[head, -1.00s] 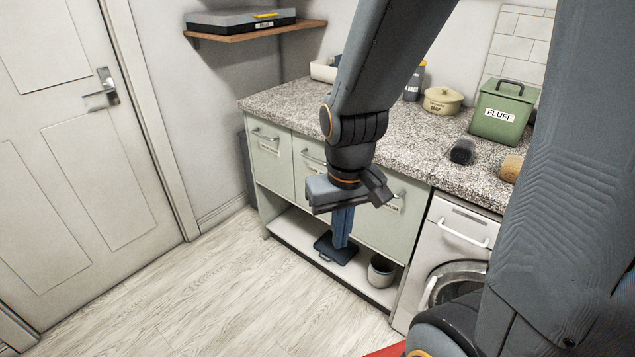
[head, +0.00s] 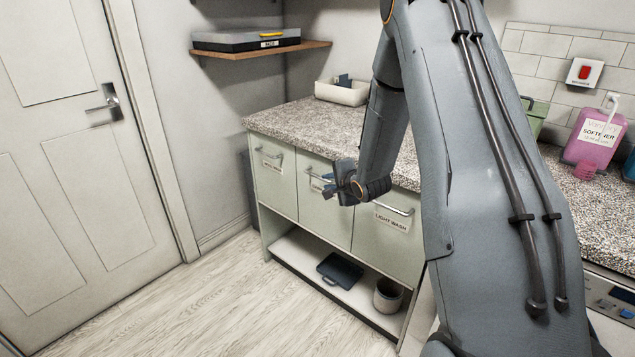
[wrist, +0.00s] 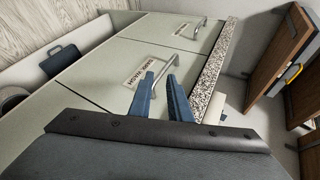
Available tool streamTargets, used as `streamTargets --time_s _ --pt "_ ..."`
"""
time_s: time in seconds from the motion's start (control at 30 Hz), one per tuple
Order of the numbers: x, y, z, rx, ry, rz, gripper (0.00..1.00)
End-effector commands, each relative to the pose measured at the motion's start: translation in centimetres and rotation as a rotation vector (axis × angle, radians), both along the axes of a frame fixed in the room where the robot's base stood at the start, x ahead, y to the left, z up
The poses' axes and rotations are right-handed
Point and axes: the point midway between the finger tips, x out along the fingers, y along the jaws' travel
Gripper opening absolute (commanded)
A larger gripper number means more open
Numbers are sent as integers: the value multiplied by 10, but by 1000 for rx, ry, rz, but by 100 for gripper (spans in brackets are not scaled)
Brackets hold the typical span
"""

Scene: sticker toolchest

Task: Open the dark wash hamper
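The dark wash hamper (wrist: 112,62) is the middle pale green front, flush with its neighbours. Its label, reading DARK WASH, and its bar handle (wrist: 163,67) show in the wrist view. The same front (head: 318,215) shows in the head view, its handle partly hidden by my gripper. My gripper (head: 327,187) is in front of that handle. In the wrist view its two blue fingers (wrist: 161,80) are apart, with the handle at their tips. I cannot tell whether they touch it.
The light wash front (head: 385,235) is to the right and another handled front (head: 272,178) to the left. A speckled countertop (head: 290,115) overhangs them. A dark dustpan-like item (head: 340,268) and a pot (head: 388,295) stand on the low shelf. The floor in front is clear.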

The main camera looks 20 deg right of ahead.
Motion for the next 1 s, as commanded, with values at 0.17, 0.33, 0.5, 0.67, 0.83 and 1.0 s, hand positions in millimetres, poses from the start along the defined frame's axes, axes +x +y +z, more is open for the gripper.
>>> streamTargets --time_s 0.17,0.33,0.5,0.67,0.83,1.0 --pt "30 -12 -25 323 -129 -63 17" --pt "38 -15 -32 498 -183 -75 17" --pt "43 -15 -33 548 -197 -75 17" --pt "60 -10 -36 548 -197 -73 17" --pt "86 -4 -42 548 -196 -73 17" --pt "105 -1 -47 547 -196 -75 17"
